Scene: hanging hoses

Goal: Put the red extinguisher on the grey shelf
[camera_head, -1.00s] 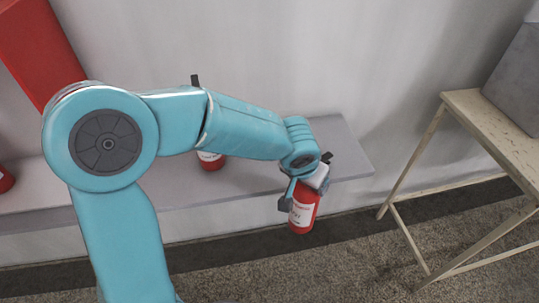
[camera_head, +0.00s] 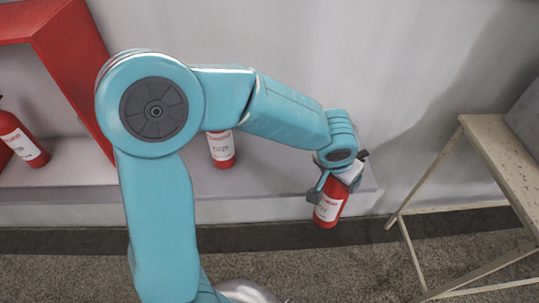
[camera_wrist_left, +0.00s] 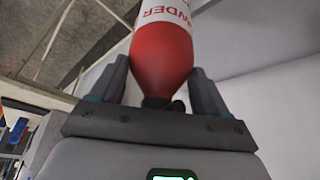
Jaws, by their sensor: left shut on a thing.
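My left gripper (camera_head: 332,190) is shut on a red extinguisher (camera_head: 328,211) with a white label, held near its top, body hanging down and slightly tilted. In the left wrist view the extinguisher (camera_wrist_left: 163,55) sits between the two fingers, lettering partly visible. The grey shelf (camera_head: 270,185) is a long ledge along the wall. The held extinguisher appears at its front edge near the right end, its bottom overlapping the dark floor strip in the picture; I cannot tell its height relative to the shelf top. My right gripper is not in view.
Another red extinguisher (camera_head: 221,150) stands on the shelf, partly behind my arm. A further one (camera_head: 22,140) leans at the far left, by a red open cabinet frame (camera_head: 75,60). A worn wooden stand (camera_head: 500,150) with a grey box is at the right. The shelf between has free room.

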